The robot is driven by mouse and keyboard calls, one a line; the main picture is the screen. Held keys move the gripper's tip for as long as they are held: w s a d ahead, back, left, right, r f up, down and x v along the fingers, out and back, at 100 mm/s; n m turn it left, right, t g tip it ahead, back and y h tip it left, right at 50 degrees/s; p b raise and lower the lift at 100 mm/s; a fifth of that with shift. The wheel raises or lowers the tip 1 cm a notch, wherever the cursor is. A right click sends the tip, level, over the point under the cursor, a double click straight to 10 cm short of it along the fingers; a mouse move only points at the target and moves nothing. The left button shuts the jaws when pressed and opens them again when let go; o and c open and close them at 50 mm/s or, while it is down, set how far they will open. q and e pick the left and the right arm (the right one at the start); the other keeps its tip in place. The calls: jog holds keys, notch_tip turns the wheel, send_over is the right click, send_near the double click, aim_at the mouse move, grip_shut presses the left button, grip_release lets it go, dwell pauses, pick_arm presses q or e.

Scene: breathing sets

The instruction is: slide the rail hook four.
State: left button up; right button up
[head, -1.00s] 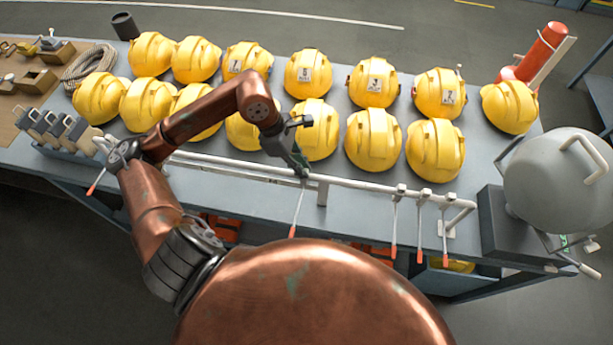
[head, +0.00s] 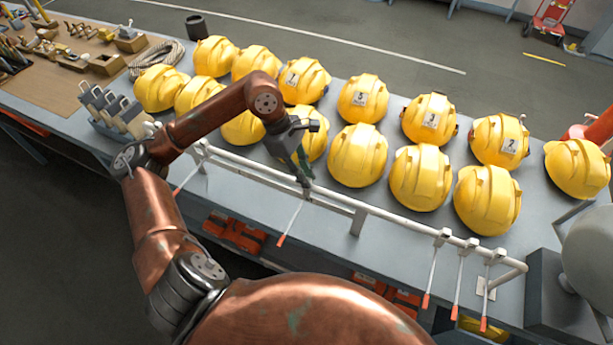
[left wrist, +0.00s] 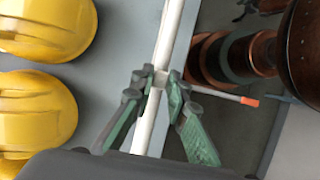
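A white rail (head: 400,222) runs along the front of the bench. My left gripper (head: 305,186) is on it, left of its middle post. The gripper is shut on a rail hook, a thin white rod with an orange tip (head: 290,225) hanging forward. Three more hooks (head: 461,270) hang near the rail's right end. One hook (head: 187,180) hangs at the left end. My right gripper is out of view.
Two rows of yellow helmets (head: 357,155) stand behind the rail, some with number labels. The rail's middle post (head: 357,222) stands right of the held hook. A grey rounded machine (head: 590,255) is at the right. The rail between the held hook and the left-end hook looks free.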

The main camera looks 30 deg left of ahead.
pick_arm(q)
jog(key=o, duration=0.4)
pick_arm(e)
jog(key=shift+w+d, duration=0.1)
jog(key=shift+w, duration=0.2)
pick_arm(q)
jog(key=v, duration=1.2)
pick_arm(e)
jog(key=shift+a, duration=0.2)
